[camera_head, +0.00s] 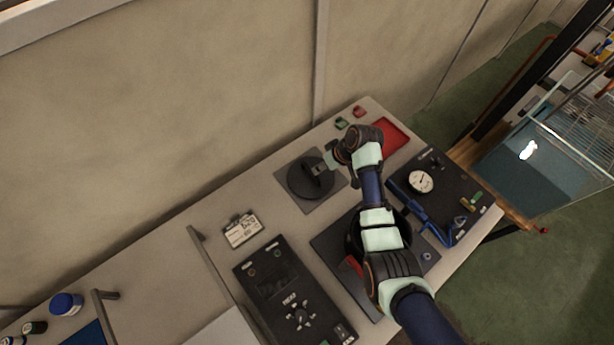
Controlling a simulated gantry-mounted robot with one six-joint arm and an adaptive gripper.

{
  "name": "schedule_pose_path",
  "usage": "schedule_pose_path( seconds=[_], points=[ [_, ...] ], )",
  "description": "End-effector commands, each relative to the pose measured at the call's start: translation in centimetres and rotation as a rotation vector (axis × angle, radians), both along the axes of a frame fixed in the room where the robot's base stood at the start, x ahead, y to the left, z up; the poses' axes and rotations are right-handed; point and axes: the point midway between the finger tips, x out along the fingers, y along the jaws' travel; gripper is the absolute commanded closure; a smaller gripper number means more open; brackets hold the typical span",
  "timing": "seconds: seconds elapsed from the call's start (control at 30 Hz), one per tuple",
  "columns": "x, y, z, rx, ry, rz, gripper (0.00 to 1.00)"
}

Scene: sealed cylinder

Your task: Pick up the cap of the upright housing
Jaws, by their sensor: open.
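A dark round cap-like disc (302,184) with a raised bar handle sits over a grey square mat (283,163) near the back of the bench. My gripper (323,166) reaches in from the right and is open at the right side of the disc, close to the bar handle. Whether the fingers touch the handle cannot be told. A black round body (353,236), perhaps the upright housing, stands on a dark plate (331,249) and is mostly hidden behind my arm.
A red tray (396,137) and small green (341,123) and red (360,111) blocks lie behind my wrist. A gauge (421,181) and blue tool (428,215) are right of my arm.

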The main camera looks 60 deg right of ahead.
Motion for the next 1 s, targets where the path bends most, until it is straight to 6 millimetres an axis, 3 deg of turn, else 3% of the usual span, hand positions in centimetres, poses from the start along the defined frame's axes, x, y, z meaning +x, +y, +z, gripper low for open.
schedule_pose_path(
  seconds=[0.1,0.27,0.53,0.8,1.0],
  points=[
    [0.7,0.0,-1.6,0.000,0.001,0.001,0.57],
    [1.1,0.1,-2.3,0.000,0.001,0.001,0.57],
    [2.9,0.1,-6.3,-0.001,0.001,0.002,0.57],
    [3.1,0.1,-6.5,-0.002,0.001,0.000,0.57],
    [3.1,0.1,-6.5,-0.002,0.001,0.000,0.90]
  ],
)
